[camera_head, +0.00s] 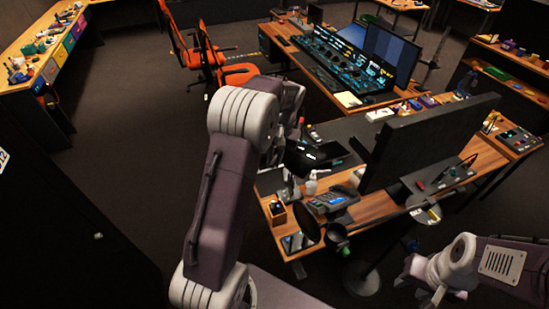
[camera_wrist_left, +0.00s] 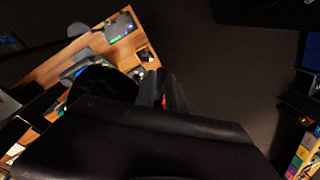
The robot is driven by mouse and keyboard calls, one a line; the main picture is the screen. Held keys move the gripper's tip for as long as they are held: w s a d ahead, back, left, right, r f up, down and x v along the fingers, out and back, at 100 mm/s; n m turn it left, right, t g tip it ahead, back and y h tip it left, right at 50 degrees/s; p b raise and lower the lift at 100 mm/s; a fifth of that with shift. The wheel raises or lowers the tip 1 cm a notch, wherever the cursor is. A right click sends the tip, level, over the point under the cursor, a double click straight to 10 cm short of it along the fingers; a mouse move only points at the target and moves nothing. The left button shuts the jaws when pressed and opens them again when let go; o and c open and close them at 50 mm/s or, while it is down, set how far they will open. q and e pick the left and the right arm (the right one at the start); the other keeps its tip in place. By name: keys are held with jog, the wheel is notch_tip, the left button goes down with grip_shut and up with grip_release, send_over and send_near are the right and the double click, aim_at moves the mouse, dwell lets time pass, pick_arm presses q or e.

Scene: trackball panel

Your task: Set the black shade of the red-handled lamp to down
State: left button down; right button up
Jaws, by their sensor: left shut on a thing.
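In the left wrist view my left gripper (camera_wrist_left: 162,88) is shut on a small red part, the red handle (camera_wrist_left: 163,102), which shows between its fingers. A rounded black shape beside the fingers, probably the black shade (camera_wrist_left: 95,84), is partly covered by my wrist; its tilt cannot be told. In the head view my left arm hides most of the lamp and the left gripper's fingertips. My right gripper (camera_head: 432,290) is low at the right, well away from the lamp; its jaw opening is unclear.
A dark oval disc (camera_head: 307,223) and a black cup-shaped thing with a green part (camera_head: 340,238) stand at the desk's front corner. A card terminal (camera_head: 333,199), a white bottle (camera_head: 311,184) and a large monitor (camera_head: 425,140) are close by. Open floor (camera_head: 120,150) lies left.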

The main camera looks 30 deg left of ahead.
aim_at(285, 161)
pick_arm(q)
jog(key=shift+w+d+y, duration=0.1)
jog(key=shift+y, duration=0.2)
dwell(0.4)
jog(key=shift+w+d+f+g+y+b, duration=0.1)
jog(key=shift+d+g+y+b, duration=0.3)
jog(key=shift+y, duration=1.05)
jog(key=shift+w+d+r+g+y+b, duration=0.1)
jog(key=shift+d+y+b, duration=0.5)
jog(key=shift+y, duration=0.8)
jog(key=shift+d+f+g+y+b, duration=0.1)
jog(key=shift+d+g+y+b, duration=0.15)
jog(key=shift+y+b, duration=0.85)
jog(key=shift+d+f+y+b, duration=0.1)
jog(key=shift+d+y+b, duration=0.15)
jog(key=shift+y, duration=0.5)
jog(key=shift+d+y+b, duration=0.15)
jog(key=shift+y+b, duration=0.05)
jog(key=shift+y, duration=0.9)
jog(key=c, duration=1.4)
grip_release()
jog(key=shift+w, duration=0.1)
